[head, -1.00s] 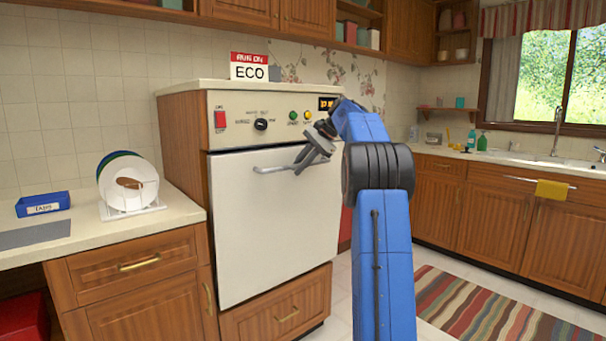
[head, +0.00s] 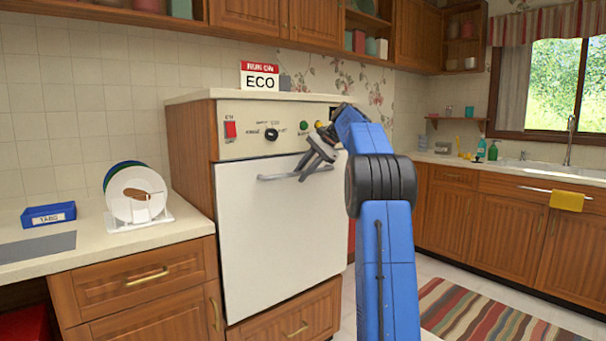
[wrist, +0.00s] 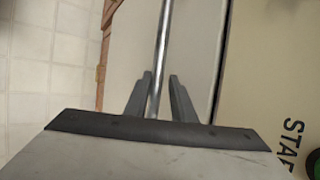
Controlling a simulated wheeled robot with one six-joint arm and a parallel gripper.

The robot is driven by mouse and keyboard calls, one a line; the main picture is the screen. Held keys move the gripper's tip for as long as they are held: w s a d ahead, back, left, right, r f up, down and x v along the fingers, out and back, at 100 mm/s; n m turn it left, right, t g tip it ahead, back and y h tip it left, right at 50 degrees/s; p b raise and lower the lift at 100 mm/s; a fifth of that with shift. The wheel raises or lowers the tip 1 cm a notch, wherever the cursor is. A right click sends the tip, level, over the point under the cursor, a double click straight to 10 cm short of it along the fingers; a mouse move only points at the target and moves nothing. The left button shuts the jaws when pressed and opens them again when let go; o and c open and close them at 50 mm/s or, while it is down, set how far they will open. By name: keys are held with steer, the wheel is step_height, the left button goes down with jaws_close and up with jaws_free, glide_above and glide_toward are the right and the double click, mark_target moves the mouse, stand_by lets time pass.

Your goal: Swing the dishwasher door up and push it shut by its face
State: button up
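The dishwasher door (head: 280,235) is a plain white panel that stands upright under the control panel (head: 270,130). It looks shut or nearly shut; a thin dark line runs along its top edge. Its metal handle bar (head: 275,177) crosses the upper part of the door and also shows in the wrist view (wrist: 164,40). My gripper (head: 306,173) is at the right part of the handle. In the wrist view its two dark fingers (wrist: 160,80) stand apart, one on each side of the bar. Part of the control panel is hidden behind my blue arm.
The counter at left holds a plate rack (head: 137,197) and a blue box (head: 48,215). A sign (head: 260,76) stands on top of the dishwasher. A wooden drawer (head: 290,318) is below the door. Free floor and a striped rug (head: 480,310) lie at right.

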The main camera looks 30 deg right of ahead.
steer(key=v, duration=1.7)
steer(key=shift+d+r, duration=0.1)
steer(key=shift+r, duration=0.05)
stand_by(0.3)
steer(key=a+n, duration=0.1)
steer(key=a, duration=0.8)
steer(key=s+a+f+n+g+h, duration=0.1)
steer(key=s+a+f+n, duration=0.25)
steer(key=s+a, duration=0.45)
steer(key=s+a+f+n+h, duration=0.15)
steer(key=s+a+f, duration=0.25)
steer(key=a, duration=0.8)
steer(key=s+a+f+n+h, duration=0.1)
steer(key=s+a+f+n, duration=0.2)
steer(key=s+f, duration=0.7)
steer(key=s+a+f+n, duration=0.3)
steer(key=s+a+f, duration=0.1)
steer(key=s+f, duration=0.6)
steer(key=s+a+f+n+h, duration=0.1)
steer(key=s+a+f+n, duration=0.2)
steer(key=s+f, duration=0.6)
step_height(320, 180, down, 4)
steer(key=shift+s+a+f+n+h, duration=0.15)
steer(key=shift+s+a+n+h, duration=0.25)
steer(key=shift+a, duration=0.25)
